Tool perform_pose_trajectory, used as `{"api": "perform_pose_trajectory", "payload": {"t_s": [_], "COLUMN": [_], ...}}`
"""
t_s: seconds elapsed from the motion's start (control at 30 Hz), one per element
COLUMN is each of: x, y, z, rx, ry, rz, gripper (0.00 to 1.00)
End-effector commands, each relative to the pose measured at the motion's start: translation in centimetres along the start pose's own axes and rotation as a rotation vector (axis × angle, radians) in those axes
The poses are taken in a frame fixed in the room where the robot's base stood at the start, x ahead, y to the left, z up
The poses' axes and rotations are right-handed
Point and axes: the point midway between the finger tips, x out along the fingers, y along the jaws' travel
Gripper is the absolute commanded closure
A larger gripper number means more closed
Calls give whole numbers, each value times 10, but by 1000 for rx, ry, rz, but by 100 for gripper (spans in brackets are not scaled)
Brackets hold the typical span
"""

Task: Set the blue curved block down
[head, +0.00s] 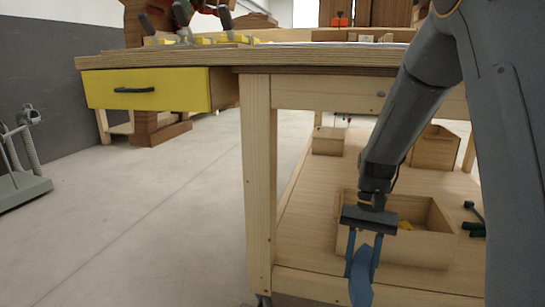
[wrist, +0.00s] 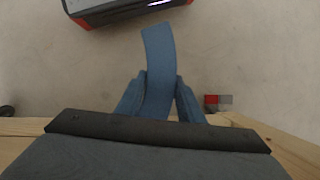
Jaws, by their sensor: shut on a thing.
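The blue curved block (head: 361,281) hangs from my gripper (head: 362,262) in the head view, low and in front of the workbench's lower shelf. In the wrist view the block (wrist: 158,62) is a long, slightly bent blue strip pointing away from the wrist. My gripper (wrist: 159,92) is shut on it, with a blue finger on each side. The block is over the floor, past the shelf's front edge. Its lower end is cut near the bottom of the head view.
The lower shelf (head: 310,235) holds an open wooden box (head: 400,262) with a yellow thing inside. A yellow drawer (head: 150,90) sits under the bench top. A dark, red-edged object (wrist: 110,10) stands on the floor in the wrist view. Open floor (head: 170,220) lies left.

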Motion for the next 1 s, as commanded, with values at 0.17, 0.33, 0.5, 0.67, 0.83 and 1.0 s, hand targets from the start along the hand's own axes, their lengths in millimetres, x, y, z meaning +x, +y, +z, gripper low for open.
{"api": "perform_pose_trajectory", "payload": {"t_s": [0.17,0.33,0.5,0.67,0.83,1.0], "x": [3,26,60,62,50,34], "y": [-9,-4,7,11,11,12], "z": [21,31,43,50,56,64], "rx": [-99,-190,-332,-384,-382,-381], "ry": [0,-1,-1,2,1,1], "rz": [42,84,142,160,160,159], "gripper": [92,92,92,92,92,92]}}
